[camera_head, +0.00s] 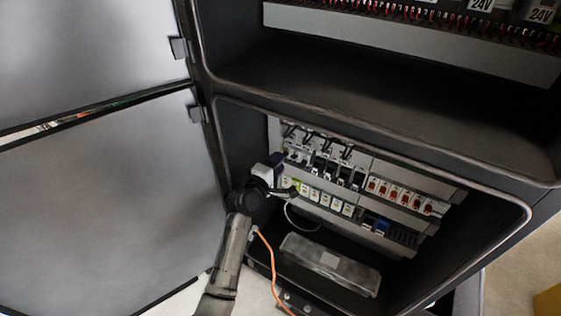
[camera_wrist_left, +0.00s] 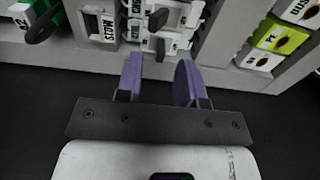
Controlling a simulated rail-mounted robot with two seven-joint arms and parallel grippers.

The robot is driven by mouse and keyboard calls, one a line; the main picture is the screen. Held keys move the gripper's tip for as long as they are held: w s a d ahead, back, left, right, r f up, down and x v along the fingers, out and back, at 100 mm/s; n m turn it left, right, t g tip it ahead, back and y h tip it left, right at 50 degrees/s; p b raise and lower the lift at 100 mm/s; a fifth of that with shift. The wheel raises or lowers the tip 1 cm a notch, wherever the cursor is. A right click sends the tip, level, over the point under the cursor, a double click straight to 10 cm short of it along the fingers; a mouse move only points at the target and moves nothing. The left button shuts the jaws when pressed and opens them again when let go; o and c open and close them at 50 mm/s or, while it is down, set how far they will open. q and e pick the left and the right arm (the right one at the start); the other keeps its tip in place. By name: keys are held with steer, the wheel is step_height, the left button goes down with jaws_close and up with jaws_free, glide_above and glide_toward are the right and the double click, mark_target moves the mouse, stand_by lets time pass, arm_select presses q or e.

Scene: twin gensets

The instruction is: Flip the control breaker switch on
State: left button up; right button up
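My left gripper (camera_head: 281,175) reaches into the open lower cabinet, at the left end of the breaker rows. In the left wrist view its two purple fingers (camera_wrist_left: 159,82) stand apart with nothing between them. Just beyond the fingertips is a white breaker (camera_wrist_left: 186,18) with dark toggle levers (camera_wrist_left: 158,19). In the head view, white breakers (camera_head: 313,195) line the row beside the gripper. The labels are upside down and partly cut off, so I cannot tell which one is the control breaker. Contact with a lever does not show. My right gripper is not in view.
The cabinet door (camera_head: 110,200) stands open at the left. Red-switched breakers (camera_head: 392,191) sit to the right in the upper row. A grey box (camera_head: 330,262) lies on the cabinet floor. An orange cable (camera_head: 271,262) hangs beside my left arm. Green-labelled parts (camera_wrist_left: 272,38) flank the fingers.

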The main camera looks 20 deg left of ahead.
arm_select(q)
steer(key=shift+w+d, duration=0.15)
steer(key=shift+w, duration=0.85)
steer(key=shift+c, duration=0.4)
jaws_close()
